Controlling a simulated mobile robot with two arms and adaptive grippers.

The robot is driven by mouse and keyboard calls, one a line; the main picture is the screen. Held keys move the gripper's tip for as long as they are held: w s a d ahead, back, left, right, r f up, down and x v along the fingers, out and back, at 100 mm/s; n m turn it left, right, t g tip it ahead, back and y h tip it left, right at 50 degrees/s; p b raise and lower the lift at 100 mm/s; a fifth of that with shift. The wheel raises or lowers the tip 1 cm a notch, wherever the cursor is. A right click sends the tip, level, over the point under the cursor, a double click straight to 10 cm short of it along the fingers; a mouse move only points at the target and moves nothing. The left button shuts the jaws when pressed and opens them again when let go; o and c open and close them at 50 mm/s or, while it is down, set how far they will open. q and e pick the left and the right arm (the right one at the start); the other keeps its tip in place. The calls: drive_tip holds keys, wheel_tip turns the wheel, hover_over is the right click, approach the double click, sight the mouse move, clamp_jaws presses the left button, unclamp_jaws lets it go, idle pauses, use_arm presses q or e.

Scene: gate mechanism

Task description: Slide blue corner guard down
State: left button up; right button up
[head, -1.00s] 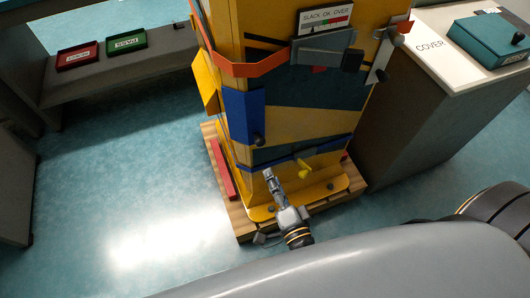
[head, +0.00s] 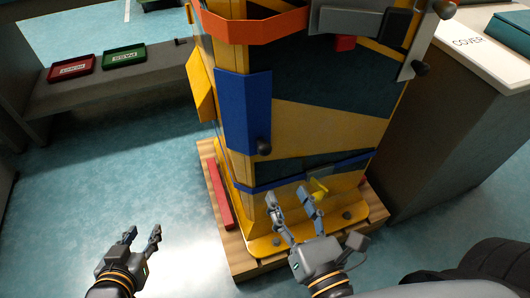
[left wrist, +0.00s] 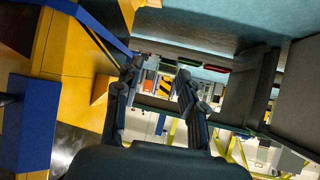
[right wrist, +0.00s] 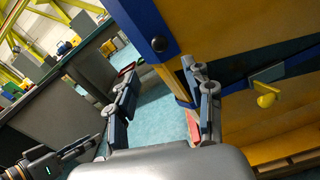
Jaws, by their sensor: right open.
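The blue corner guard (head: 243,110) is upright on the left corner of the yellow gate post, with a black knob (head: 264,148) near its lower right edge. In the left wrist view the guard (left wrist: 28,122) is at the left; in the right wrist view it (right wrist: 140,25) is at the top with its knob (right wrist: 159,44). My left gripper (head: 143,232) is open and empty over the floor, left of the post. My right gripper (head: 289,198) is open and empty in front of the post's base, below the knob and apart from it.
A blue band (head: 290,180) and a yellow knob (head: 318,188) are low on the post. An orange band (head: 255,27) wraps it above the guard. A red bar (head: 220,194) lies on the wooden pallet. A grey cabinet stands at right; floor at left is clear.

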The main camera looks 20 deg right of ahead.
sight(266, 152)
use_arm(q)
drive_tip(key=s+a+f+g+y+p, duration=0.1)
drive_tip(key=s+a+f+g+p, duration=0.1)
drive_tip(key=s+g+p, duration=0.3)
drive_tip(key=s+a+f+g+y, duration=0.1)
drive_tip(key=s+a+f+g, duration=0.15)
drive_tip(key=s, duration=0.55)
use_arm(e)
drive_tip(key=w, duration=0.8)
drive_tip(key=shift+a+r, duration=0.15)
drive_tip(key=shift+r, duration=0.25)
drive_tip(key=w, duration=0.1)
drive_tip(key=w+p, duration=0.1)
drive_tip(key=w, duration=0.2)
drive_tip(key=shift+w+a+f, duration=0.1)
drive_tip(key=shift+w+f, duration=0.15)
use_arm(q)
drive_tip(key=shift+g, duration=0.25)
drive_tip(key=shift+d+p+x, duration=0.1)
drive_tip(key=shift+p+x, duration=0.05)
drive_tip(key=shift+x, duration=1.3)
drive_tip(key=shift+d+p+x, duration=0.15)
drive_tip(key=shift+x, duration=1.3)
use_arm(e)
drive_tip(key=shift+w+f, duration=0.15)
drive_tip(key=shift+w, duration=0.45)
use_arm(q)
drive_tip(key=shift+w, duration=0.2)
use_arm(e)
clamp_jaws()
